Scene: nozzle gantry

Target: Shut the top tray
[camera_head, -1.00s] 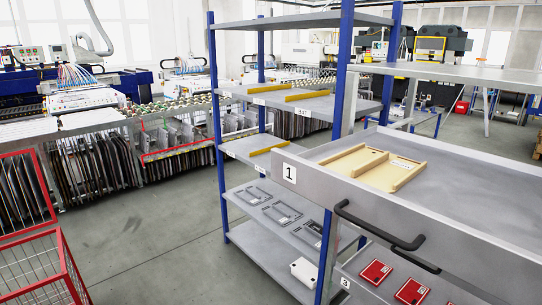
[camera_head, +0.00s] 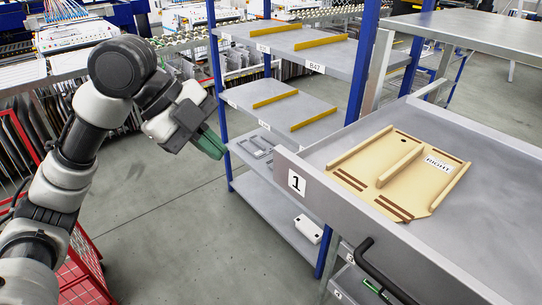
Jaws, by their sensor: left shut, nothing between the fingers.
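The top tray (camera_head: 335,195) is a grey metal drawer marked "1" on its front panel, at the right of the head view. It stands pulled out, its inside visible from above. A black bar handle (camera_head: 376,275) is on its front, partly cut off by the bottom edge. A wooden fixture board (camera_head: 395,180) labelled "RIGHT" lies in the tray. My left gripper (camera_head: 214,146) has dark body and green fingers. It is shut and empty, in the air left of the tray and apart from it.
A blue-post shelf rack (camera_head: 216,100) with yellow rails on its shelves stands behind and left of the tray. A lower tray (camera_head: 345,284) shows below the top one. A red wire cage (camera_head: 80,275) is at the lower left. Open floor (camera_head: 190,235) lies between.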

